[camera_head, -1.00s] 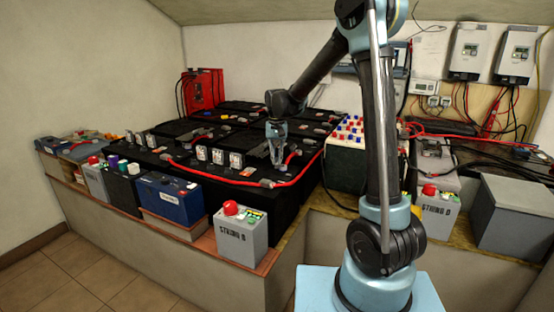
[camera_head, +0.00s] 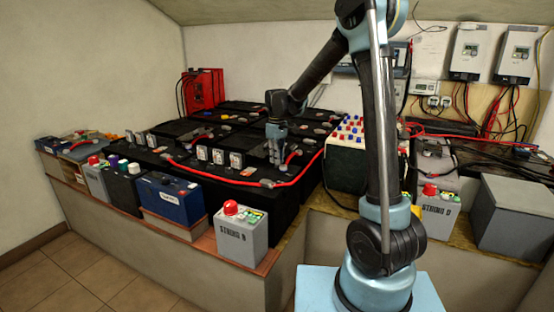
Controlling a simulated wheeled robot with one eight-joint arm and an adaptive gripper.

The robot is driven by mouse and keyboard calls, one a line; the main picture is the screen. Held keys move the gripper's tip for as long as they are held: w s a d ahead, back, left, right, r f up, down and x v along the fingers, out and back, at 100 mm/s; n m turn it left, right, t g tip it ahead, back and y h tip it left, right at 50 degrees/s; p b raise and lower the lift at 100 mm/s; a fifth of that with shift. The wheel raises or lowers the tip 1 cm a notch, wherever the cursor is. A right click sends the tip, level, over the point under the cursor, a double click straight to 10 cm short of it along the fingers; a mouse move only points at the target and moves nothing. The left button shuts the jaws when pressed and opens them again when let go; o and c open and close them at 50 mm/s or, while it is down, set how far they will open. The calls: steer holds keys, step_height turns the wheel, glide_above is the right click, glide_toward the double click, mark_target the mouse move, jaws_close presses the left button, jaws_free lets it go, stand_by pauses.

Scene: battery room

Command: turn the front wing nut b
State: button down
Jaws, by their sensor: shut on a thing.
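My gripper (camera_head: 277,155) points straight down over the front part of the black battery bank. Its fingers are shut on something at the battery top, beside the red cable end. I take this to be the front wing nut b, but the nut is too small and too covered by the fingers to make out. The black batteries (camera_head: 255,198) stand side by side on the raised bench. A red cable (camera_head: 215,177) runs along their front tops and up toward my gripper.
A grey box marked STRING (camera_head: 240,238) with a red knob stands at the bench's front edge. A blue battery (camera_head: 165,197) is left of it. Several upright clear-fronted blocks (camera_head: 219,157) stand left of my gripper.

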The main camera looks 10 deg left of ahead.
steer(key=shift+d+n, duration=0.1)
steer(key=shift+n, duration=1)
steer(key=shift+w, duration=0.1)
steer(key=c, duration=1.7)
jaws_free()
step_height(320, 180, up, 12)
